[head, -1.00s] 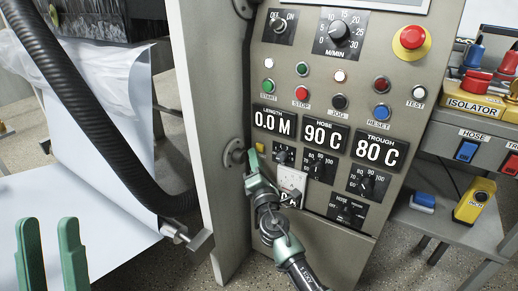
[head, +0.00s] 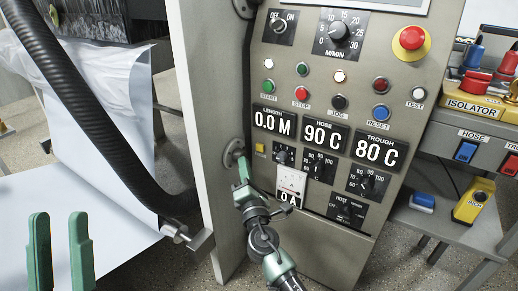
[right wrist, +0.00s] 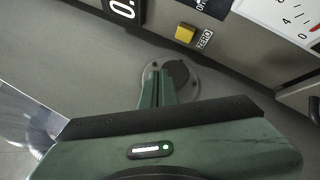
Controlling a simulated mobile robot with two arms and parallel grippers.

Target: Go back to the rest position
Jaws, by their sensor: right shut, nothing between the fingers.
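My right gripper (head: 243,168) is in front of the left edge of the grey control panel (head: 215,225), its green fingers together with nothing between them. In the right wrist view its closed fingers (right wrist: 157,87) overlap a round grey flange (right wrist: 183,76); whether they touch it I cannot tell. My left gripper (head: 60,250) stands at the bottom left of the head view, its two green fingers upright and apart, with nothing between them.
A yellow button (right wrist: 185,32) marked ZERO and a white meter (head: 291,182) are close to my right gripper. A black hose (head: 95,125) and white paper (head: 100,205) lie between my grippers. A side table (head: 440,225) stands right.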

